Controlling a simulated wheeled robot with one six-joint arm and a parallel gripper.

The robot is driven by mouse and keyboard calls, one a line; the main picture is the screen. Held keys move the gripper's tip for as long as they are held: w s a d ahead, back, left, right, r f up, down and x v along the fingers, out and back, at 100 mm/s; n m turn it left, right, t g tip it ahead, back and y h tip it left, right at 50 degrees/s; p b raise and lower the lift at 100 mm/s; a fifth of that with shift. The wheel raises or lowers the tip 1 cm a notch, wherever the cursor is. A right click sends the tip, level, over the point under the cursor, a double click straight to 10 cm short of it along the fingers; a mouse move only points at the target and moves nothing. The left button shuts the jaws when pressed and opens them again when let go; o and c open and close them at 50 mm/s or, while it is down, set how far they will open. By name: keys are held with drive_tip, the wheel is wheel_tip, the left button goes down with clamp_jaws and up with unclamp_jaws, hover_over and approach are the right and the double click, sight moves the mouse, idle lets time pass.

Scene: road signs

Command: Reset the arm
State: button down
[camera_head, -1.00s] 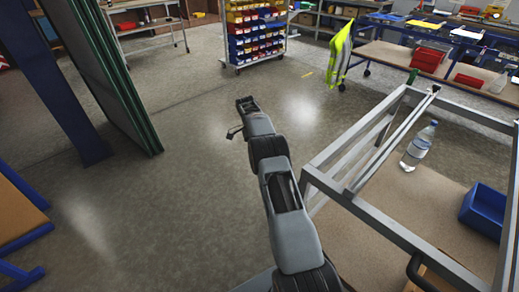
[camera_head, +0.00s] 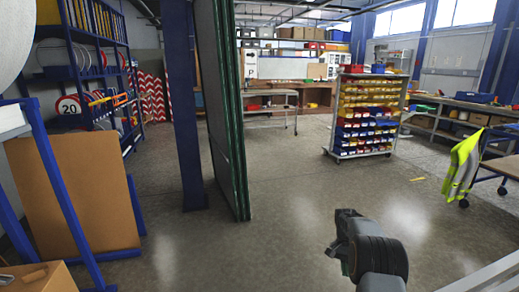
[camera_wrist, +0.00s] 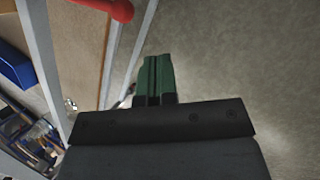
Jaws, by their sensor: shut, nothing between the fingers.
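My gripper shows in the wrist view (camera_wrist: 157,76), where its two green fingers lie side by side, shut with nothing between them. Bare grey floor lies beyond the fingertips. In the head view my dark grey arm reaches up from the bottom edge right of the middle, over open floor.
A bin rack (camera_head: 367,115) with yellow, red and blue bins stands on the floor ahead. A green-edged partition (camera_head: 233,120) and blue post (camera_head: 184,110) stand left. A yellow vest (camera_head: 461,168) hangs right. A red rounded object (camera_wrist: 112,8) shows near my gripper. The middle floor is clear.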

drive_tip(key=s+a+r+n+t+p, duration=0.3)
drive_tip(key=s+a+r, duration=0.4)
drive_tip(key=s+r, duration=0.5)
drive_tip(key=s+a+r+n+t+p, duration=0.3)
drive_tip(key=s+a+r+n+t, duration=0.2)
drive_tip(key=s+r, duration=0.7)
drive_tip(key=shift+s+a+r+n+t+p, duration=0.3)
drive_tip(key=shift+a+r+t, duration=0.15)
drive_tip(key=shift+a, duration=0.85)
